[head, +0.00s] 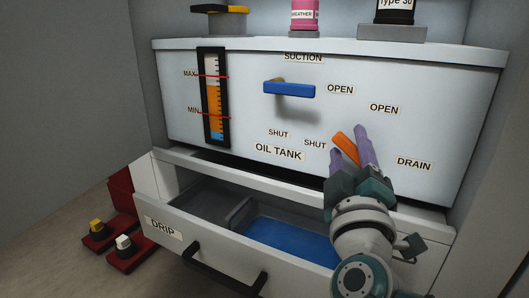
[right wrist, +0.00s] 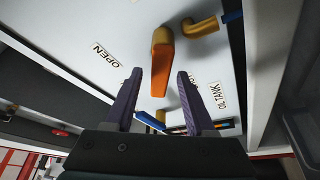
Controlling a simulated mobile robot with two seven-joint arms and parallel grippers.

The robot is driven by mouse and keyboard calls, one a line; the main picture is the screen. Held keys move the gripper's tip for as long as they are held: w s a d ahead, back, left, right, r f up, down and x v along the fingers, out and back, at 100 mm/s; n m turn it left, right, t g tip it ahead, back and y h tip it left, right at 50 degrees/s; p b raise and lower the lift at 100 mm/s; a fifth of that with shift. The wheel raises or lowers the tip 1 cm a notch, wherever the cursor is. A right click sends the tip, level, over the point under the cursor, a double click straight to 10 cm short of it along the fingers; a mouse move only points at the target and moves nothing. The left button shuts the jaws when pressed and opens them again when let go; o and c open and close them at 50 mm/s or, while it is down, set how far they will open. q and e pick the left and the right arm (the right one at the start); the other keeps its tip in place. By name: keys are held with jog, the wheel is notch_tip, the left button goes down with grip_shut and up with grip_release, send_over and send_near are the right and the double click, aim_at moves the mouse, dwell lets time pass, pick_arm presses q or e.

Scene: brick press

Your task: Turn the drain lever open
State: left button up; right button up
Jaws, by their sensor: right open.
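The orange drain lever (head: 346,147) is on the white oil tank panel, left of the DRAIN label (head: 414,163). It slants, with its upper-left end near the right-hand SHUT label (head: 315,142) and away from the OPEN label (head: 384,108). Its lower part is hidden by my gripper in the head view. My right gripper (head: 350,153) is open at the lever, one purple finger on each side. In the right wrist view the lever (right wrist: 161,70) shows between the spread fingertips (right wrist: 159,73), with gaps on both sides. My left gripper is out of view.
A blue suction lever (head: 289,89) lies level on the panel, up and left. A sight gauge (head: 213,97) stands further left. Below, the DRIP drawer (head: 210,238) is pulled out beneath my right arm. Bottles stand on the tank top.

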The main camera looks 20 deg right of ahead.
jog(key=shift+w+d+r, duration=0.15)
jog(key=shift+w+d, duration=0.05)
jog(key=shift+w, duration=0.15)
grip_shut()
dwell(0.4)
